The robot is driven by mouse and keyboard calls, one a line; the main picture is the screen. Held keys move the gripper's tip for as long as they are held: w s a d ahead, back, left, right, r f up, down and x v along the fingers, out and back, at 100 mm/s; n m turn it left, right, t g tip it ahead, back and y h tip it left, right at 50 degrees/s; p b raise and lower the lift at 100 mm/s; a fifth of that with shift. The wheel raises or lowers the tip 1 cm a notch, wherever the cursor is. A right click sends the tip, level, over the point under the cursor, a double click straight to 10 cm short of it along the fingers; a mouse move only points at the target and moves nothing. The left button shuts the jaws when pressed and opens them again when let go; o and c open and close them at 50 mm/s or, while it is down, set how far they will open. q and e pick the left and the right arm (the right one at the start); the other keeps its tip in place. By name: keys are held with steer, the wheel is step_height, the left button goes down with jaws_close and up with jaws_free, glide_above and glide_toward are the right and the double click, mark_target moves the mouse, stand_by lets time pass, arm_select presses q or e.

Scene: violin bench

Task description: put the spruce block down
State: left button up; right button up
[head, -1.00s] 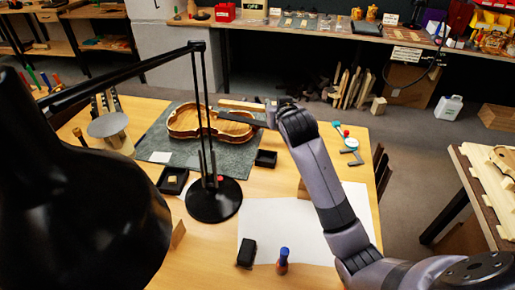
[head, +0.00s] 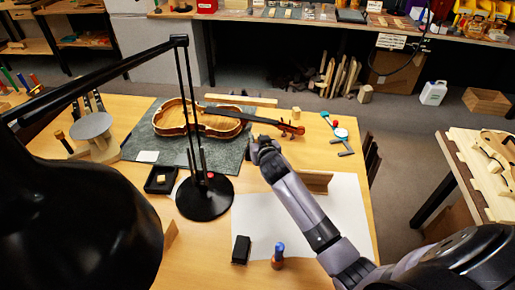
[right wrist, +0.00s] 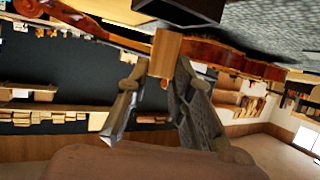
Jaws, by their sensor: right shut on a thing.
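My right gripper (head: 256,143) is over the table just in front of the violin's neck. In the right wrist view its two fingers (right wrist: 160,90) are shut on the spruce block (right wrist: 165,52), a small pale wooden piece. A dark open box (right wrist: 180,8) shows close beyond the block in that view; I cannot tell whether the block touches it. In the head view the held block is hidden by the gripper. My left gripper is not in view.
The violin (head: 190,118) lies on a grey mat (head: 140,148). Another small wooden block (head: 296,113) stands near its scroll. A black lamp (head: 205,198) stands left of my arm. A black tray (head: 153,186) holds a small piece. White paper (head: 345,215) has bare room.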

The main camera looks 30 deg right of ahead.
step_height(320, 180, down, 3)
steer(key=shift+f, duration=0.4)
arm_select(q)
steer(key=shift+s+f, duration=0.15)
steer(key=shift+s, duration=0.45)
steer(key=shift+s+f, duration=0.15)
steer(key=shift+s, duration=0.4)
arm_select(e)
steer(key=o, duration=0.6)
steer(key=shift+f, duration=0.1)
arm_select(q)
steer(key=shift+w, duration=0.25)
